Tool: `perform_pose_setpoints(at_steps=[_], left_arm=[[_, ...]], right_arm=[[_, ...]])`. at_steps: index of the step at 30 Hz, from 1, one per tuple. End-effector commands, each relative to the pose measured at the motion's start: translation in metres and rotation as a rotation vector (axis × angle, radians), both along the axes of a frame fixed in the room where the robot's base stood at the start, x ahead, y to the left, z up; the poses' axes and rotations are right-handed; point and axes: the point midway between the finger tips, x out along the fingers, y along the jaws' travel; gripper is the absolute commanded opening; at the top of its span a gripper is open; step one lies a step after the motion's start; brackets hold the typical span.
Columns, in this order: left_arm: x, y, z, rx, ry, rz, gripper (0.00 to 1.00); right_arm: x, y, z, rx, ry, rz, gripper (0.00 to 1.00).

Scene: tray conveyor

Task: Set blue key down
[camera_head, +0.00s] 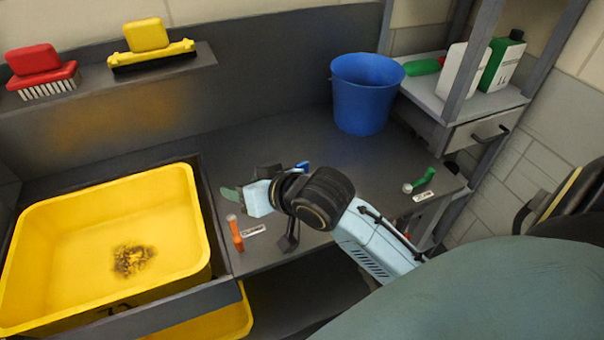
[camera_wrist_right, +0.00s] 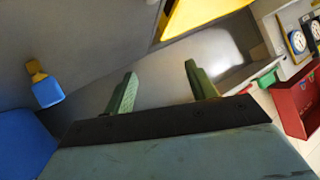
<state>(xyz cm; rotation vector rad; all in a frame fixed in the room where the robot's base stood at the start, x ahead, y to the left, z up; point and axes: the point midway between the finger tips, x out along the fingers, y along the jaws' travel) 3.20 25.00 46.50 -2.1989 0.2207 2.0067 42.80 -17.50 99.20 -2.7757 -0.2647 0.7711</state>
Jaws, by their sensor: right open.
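The blue key (camera_head: 302,166) shows in the head view as a small blue piece on the dark counter (camera_head: 290,130), just behind my right wrist, which partly hides it. In the right wrist view a blue block with a brownish-yellow end, apparently the blue key (camera_wrist_right: 47,92), lies at the left, clear of the fingers. My right gripper (camera_head: 232,194) reaches low over the counter's front part, near the yellow basin. In the wrist view its two green fingers (camera_wrist_right: 160,82) stand apart with nothing between them. My left gripper is not in view.
An orange key-like piece (camera_head: 236,235) with a label lies near the counter's front edge; a green one (camera_head: 420,181) lies at the right. A blue bucket (camera_head: 362,95) stands at the back. The yellow basin (camera_head: 196,215) is at left. The middle counter is clear.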

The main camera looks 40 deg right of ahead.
Motion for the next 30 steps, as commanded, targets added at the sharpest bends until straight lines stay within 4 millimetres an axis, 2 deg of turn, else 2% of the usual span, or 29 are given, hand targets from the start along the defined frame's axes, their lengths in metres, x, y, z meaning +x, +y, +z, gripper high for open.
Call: perform_pose_setpoints(at_steps=[1, 6, 9, 13, 16, 24, 30], left_arm=[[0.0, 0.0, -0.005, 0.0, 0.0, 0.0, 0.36], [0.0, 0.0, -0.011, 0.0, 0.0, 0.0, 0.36], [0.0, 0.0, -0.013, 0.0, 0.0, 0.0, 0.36], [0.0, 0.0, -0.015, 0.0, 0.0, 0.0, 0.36], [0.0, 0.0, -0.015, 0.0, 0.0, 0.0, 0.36], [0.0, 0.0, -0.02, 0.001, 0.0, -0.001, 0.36], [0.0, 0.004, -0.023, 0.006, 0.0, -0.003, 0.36]], right_arm=[[-0.012, -0.016, -0.006, -0.013, -0.031, -0.064, 0.56], [-0.047, -0.076, -0.008, -0.154, -0.124, -0.254, 0.56], [-0.065, -0.101, -0.007, -0.233, -0.147, -0.325, 0.56], [-0.077, -0.117, -0.006, -0.292, -0.157, -0.366, 0.56], [-0.071, -0.122, -0.009, -0.305, -0.16, -0.372, 0.56], [-0.025, -0.133, -0.025, -0.303, -0.161, -0.371, 0.56], [-0.006, -0.137, -0.033, -0.301, -0.158, -0.371, 0.56]])
